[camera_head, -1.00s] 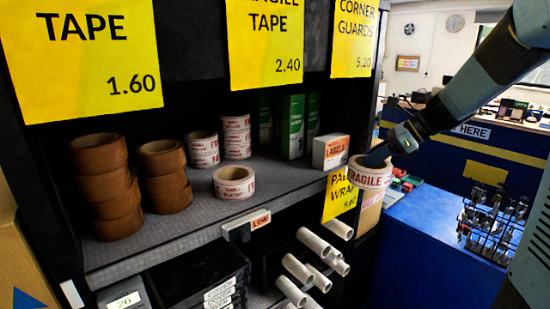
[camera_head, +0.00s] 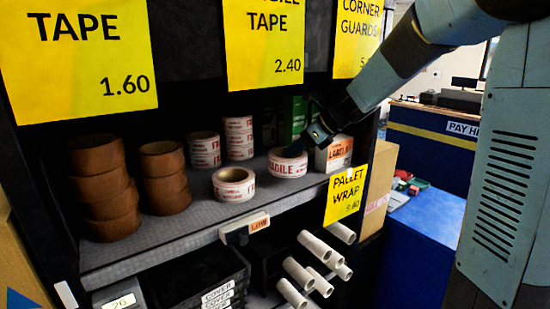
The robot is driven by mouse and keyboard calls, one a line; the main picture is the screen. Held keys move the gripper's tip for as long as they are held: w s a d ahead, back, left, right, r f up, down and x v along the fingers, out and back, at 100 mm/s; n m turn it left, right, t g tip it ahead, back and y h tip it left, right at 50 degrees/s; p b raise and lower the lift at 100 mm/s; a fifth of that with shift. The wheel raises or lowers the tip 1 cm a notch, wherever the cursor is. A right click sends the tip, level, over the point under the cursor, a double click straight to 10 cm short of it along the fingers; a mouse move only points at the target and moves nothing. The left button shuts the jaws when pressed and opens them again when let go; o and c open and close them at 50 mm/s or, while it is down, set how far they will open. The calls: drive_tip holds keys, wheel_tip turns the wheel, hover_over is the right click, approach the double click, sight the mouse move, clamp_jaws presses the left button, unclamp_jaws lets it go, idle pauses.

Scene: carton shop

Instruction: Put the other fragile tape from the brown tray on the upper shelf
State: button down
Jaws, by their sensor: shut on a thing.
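My gripper (camera_head: 308,147) is shut on a white roll of fragile tape with red lettering (camera_head: 286,166). The held roll is over the upper shelf (camera_head: 200,225), just right of another fragile tape roll (camera_head: 234,184) lying flat at the front. I cannot tell whether the held roll touches the shelf. More fragile tape rolls stand in two stacks (camera_head: 238,140) behind. The gripper's fingertips are partly hidden by the roll and the arm. The brown tray is not in view.
A labels box (camera_head: 335,154) stands close right of my gripper. Stacks of brown tape (camera_head: 163,178) fill the shelf's left. Yellow price signs (camera_head: 263,45) hang above. White tubes (camera_head: 315,246) stick out below. A blue counter (camera_head: 425,235) is at right.

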sight(283, 157)
drive_tip(key=shift+w+a, duration=0.3)
drive_tip(key=shift+a, duration=0.25)
drive_tip(key=shift+w+a, duration=0.3)
drive_tip(key=shift+a, duration=0.25)
drive_tip(key=shift+w+a+f, duration=0.15)
drive_tip(key=shift+a+f, duration=0.1)
drive_tip(key=shift+f, duration=0.65)
drive_tip(key=shift+w+a+f, duration=0.1)
drive_tip(key=shift+a+f, duration=0.1)
drive_tip(key=shift+f, duration=0.65)
drive_tip(key=c, duration=0.9)
unclamp_jaws()
drive_tip(key=shift+a, duration=0.1)
drive_tip(key=v, duration=1.2)
drive_tip(key=shift+s, duration=0.15)
